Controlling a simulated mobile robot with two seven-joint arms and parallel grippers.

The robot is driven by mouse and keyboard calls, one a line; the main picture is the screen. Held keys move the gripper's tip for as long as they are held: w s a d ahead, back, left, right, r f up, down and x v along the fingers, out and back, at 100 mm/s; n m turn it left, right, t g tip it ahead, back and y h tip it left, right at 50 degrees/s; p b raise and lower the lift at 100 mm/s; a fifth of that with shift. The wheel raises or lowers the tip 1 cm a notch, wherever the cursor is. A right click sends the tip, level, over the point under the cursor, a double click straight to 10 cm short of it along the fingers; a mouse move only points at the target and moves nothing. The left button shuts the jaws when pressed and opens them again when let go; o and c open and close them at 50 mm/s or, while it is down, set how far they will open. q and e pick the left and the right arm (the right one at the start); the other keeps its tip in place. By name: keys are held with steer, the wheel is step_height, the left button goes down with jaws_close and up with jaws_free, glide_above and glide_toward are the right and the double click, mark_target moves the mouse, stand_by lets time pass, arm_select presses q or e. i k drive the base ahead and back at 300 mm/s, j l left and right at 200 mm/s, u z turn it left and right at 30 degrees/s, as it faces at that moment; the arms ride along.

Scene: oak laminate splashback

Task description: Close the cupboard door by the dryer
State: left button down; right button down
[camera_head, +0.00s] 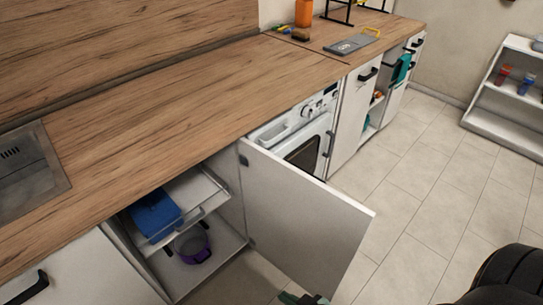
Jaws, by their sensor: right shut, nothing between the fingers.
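The white cupboard door (305,215) stands wide open in the middle of the head view, swung out from its hinges beside the dryer. Its handle is not visible. The open cupboard (222,240) shows a pull-out shelf with a blue item (155,215) and a purple pot (192,245) below. The white dryer (300,132) is under the worktop just behind the door, which hides part of it. My right gripper (303,298) is shut and empty at the bottom edge, by the door's lower edge; whether it touches is unclear. My left gripper is not in view.
The wooden worktop (190,120) runs above the cupboards, with a sink (30,175) at left. Beyond the dryer, another white door (352,115) stands beside open shelves. Tiled floor (430,190) is free to the right, up to a white shelf unit (500,125).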

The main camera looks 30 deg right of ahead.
mark_target(312, 232)
steer(key=l+z, duration=0.1)
steer(key=l, duration=0.55)
steer(key=l+u, duration=0.1)
steer(key=l, duration=0.35)
steer(key=k+l+u, duration=0.15)
steer(key=l, duration=0.3)
steer(key=l+u, duration=0.25)
steer(key=l, duration=0.2)
steer(key=l+u, duration=0.25)
steer(key=l, duration=0.2)
steer(key=l+u, duration=0.7)
steer(key=l, duration=0.2)
steer(key=l+u, duration=0.25)
steer(key=l, duration=0.5)
steer(key=i, duration=0.05)
